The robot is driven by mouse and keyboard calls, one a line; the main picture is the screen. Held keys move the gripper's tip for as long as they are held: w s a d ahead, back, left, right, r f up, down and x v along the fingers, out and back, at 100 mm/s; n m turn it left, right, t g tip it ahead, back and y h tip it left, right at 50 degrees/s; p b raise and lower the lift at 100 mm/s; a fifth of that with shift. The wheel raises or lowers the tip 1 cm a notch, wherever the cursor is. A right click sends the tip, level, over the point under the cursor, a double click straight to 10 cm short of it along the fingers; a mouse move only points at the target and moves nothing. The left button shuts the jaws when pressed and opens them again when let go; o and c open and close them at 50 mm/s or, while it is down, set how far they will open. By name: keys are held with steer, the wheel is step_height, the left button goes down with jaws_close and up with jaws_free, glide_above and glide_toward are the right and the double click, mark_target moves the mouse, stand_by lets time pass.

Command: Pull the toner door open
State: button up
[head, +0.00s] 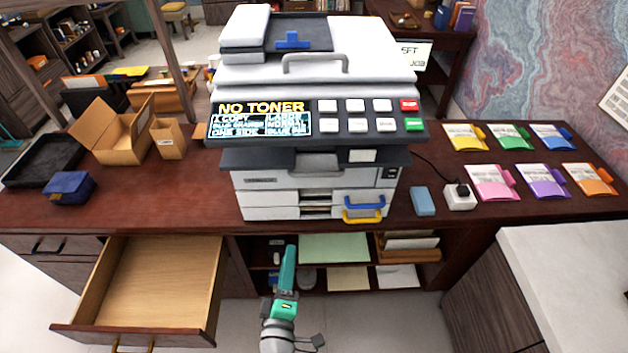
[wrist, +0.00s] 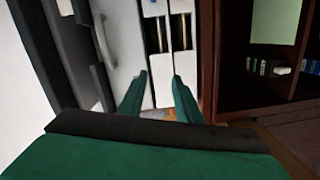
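The copier (head: 318,70) stands on the desk, and its screen reads NO TONER. The toner door appears to be the light front panel (head: 275,181) under the dark ledge, and it looks shut. A curved grey handle (wrist: 104,48) is on the white panel (wrist: 125,30) in the wrist view, which shows the copier turned sideways. My gripper (head: 290,250) is low in front of the desk, below the copier's paper drawers. In the wrist view my gripper (wrist: 160,75) has its two green fingers apart with nothing between them. It is apart from the handle.
An open, empty wooden drawer (head: 150,285) juts out left of my arm. Paper drawers with blue (head: 358,205) and yellow (head: 362,217) handles sit below the panel. Open shelves (head: 335,248) are under the desk. A blue box (head: 423,201) and white charger (head: 459,198) lie right of the copier.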

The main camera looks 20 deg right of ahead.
mark_target(314, 181)
steer(key=w+d+r+m+g+h, duration=0.1)
steer(key=w+d+r+h, duration=0.15)
steer(key=r, duration=0.25)
steer(key=w+d+r+h, duration=0.2)
steer(key=r+h, duration=0.2)
steer(key=r, duration=0.2)
steer(key=x, duration=1)
steer(key=shift+w+d+f, duration=0.15)
steer(key=shift+w+f, duration=0.1)
steer(key=shift+c, duration=0.7)
jaws_close()
